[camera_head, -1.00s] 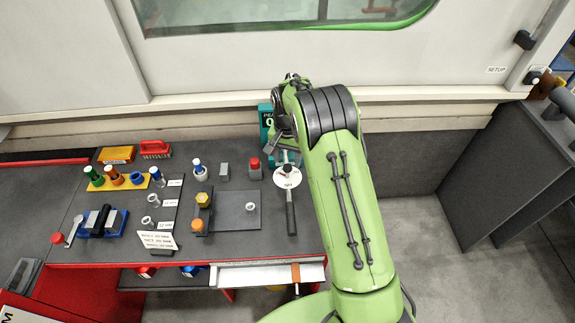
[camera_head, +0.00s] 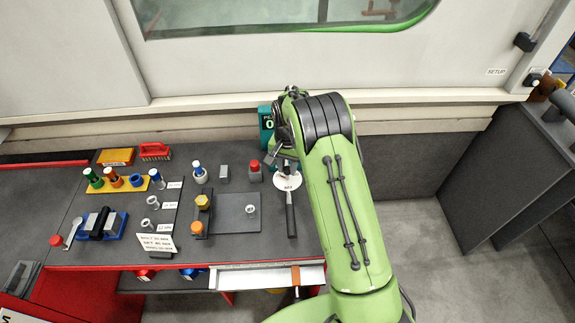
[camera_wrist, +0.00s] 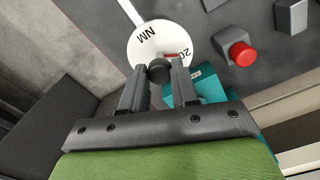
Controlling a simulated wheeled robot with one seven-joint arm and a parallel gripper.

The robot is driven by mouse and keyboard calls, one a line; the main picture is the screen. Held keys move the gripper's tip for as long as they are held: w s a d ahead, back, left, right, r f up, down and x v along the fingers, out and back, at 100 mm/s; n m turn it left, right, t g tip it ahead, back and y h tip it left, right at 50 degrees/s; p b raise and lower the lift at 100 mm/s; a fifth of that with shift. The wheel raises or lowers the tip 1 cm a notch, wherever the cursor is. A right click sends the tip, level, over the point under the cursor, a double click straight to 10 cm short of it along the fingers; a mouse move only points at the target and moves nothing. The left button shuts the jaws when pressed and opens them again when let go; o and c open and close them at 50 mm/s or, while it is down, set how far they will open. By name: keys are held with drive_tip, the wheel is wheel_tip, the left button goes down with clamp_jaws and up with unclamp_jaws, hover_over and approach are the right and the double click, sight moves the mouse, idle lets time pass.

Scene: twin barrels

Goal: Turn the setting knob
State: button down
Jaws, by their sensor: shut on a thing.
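The setting knob (camera_wrist: 158,74) is a small dark round knob on a white dial disc (camera_wrist: 146,46) marked "NM" and "20", with a short red mark by the knob. In the wrist view my gripper (camera_wrist: 160,66) has one finger on each side of the knob and is shut on it. In the head view the white dial (camera_head: 287,182) lies on the bench at the head of a tool with a dark handle (camera_head: 291,220) pointing toward the front. My wrist hides the knob there.
A teal display unit (camera_head: 265,126) stands just behind the dial. A red button on a grey block (camera_head: 255,170) is close to the left; it also shows in the wrist view (camera_wrist: 242,54). A grey plate (camera_head: 235,220) with fittings lies further left. A wall runs behind.

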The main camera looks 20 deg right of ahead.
drive_tip(key=m, duration=0.7)
drive_tip(key=shift+m, duration=0.3)
drive_tip(key=m+b, duration=0.1)
drive_tip(key=m, duration=0.3)
drive_tip(key=shift+m, duration=0.3)
drive_tip(key=shift+m+b, duration=0.4)
drive_tip(key=shift+m, duration=1.3)
drive_tip(key=shift+r, duration=0.1)
drive_tip(key=c, duration=0.8)
unclamp_jaws()
drive_tip(key=shift+c, duration=0.2)
